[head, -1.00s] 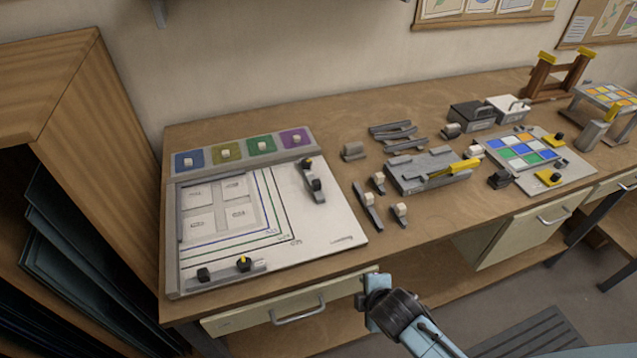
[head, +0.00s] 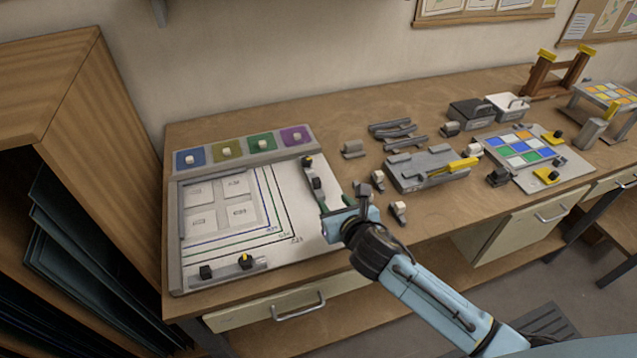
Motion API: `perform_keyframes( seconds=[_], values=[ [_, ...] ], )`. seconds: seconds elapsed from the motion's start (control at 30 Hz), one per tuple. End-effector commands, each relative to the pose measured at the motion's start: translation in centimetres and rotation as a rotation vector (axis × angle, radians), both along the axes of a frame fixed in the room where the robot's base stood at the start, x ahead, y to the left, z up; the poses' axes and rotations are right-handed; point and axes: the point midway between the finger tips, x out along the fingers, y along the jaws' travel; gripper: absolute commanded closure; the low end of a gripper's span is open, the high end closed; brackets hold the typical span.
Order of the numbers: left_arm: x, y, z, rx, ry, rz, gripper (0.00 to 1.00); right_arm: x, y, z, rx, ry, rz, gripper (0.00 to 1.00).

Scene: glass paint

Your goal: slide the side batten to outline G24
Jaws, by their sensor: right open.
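The side batten (head: 313,180), a short grey bar with dark knobs and a yellow tip at its far end, lies on the right part of the white board (head: 309,232). Nested blue, green and black outlines (head: 287,212) are drawn left of it. Their small labels are too blurred to read surely. My right gripper (head: 332,203) is open and empty at the right of the batten's near end. I cannot tell whether it touches it. My left gripper is not in view.
A front batten (head: 225,268) with two knobs lies along the board's near edge. A frame with four square pads (head: 222,205) sits inside the outlines. Small knobbed pieces (head: 398,211) stand right of my gripper, and a grey fixture with a yellow handle (head: 430,168) beyond.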

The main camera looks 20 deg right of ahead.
Motion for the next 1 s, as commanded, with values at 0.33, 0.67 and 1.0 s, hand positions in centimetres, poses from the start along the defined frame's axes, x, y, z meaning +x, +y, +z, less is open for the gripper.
perform_keyframes(
  seconds=[0.33, 0.67, 1.0],
  values=[
    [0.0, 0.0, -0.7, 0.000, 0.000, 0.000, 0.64, 4.7, 0.2, -2.0, 0.002, 0.001, -0.003, 0.58],
    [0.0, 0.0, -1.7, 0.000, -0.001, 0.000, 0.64, 9.4, 0.4, -4.0, 0.005, 0.001, -0.002, 0.58],
    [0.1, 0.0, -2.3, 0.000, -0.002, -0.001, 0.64, 11.9, 0.5, -5.0, 0.003, 0.001, 0.000, 0.58]
  ],
)
